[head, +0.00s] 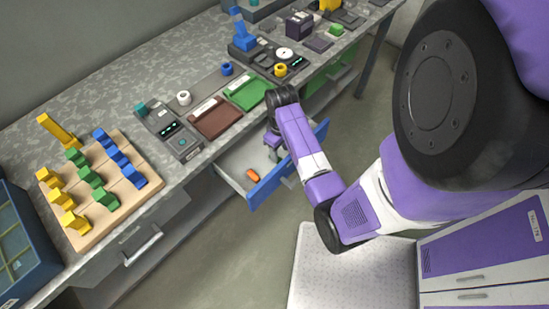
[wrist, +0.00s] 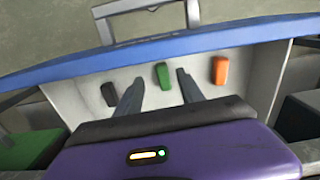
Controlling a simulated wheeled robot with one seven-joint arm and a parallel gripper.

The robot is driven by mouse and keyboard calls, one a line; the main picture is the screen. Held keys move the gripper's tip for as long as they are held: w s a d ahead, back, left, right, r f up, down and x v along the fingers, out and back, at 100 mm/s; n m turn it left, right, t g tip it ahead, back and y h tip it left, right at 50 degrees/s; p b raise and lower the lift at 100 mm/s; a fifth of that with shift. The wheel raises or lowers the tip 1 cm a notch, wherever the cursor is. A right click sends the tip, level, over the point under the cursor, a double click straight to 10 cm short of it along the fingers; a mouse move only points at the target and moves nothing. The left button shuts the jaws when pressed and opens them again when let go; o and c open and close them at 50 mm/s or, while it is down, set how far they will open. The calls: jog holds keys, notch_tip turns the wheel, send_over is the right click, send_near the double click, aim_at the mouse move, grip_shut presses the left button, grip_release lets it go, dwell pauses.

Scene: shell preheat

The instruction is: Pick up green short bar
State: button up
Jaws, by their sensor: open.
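The green short bar (wrist: 163,76) lies in an open drawer, near the drawer's blue front in the wrist view. My gripper (wrist: 158,82) is open and empty above the drawer, with its two fingers on either side of the green bar's line. The near end of the bar sits just between the fingertips in the picture; I cannot tell the height gap. In the head view my gripper (head: 273,140) is over the drawer, and the green bar is hidden behind my arm.
The drawer's blue front (wrist: 150,50) has a grey handle (wrist: 145,15). An orange bar (wrist: 220,70) lies right of the gripper and a dark bar (wrist: 109,94) lies left, near a fingertip. A wooden board (head: 100,185) with coloured blocks stands on the workbench.

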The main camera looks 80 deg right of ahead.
aim_at(279, 159)
jog(key=f, duration=0.4)
jog(key=shift+a, duration=0.2)
jog(key=shift+c, duration=0.4)
grip_shut()
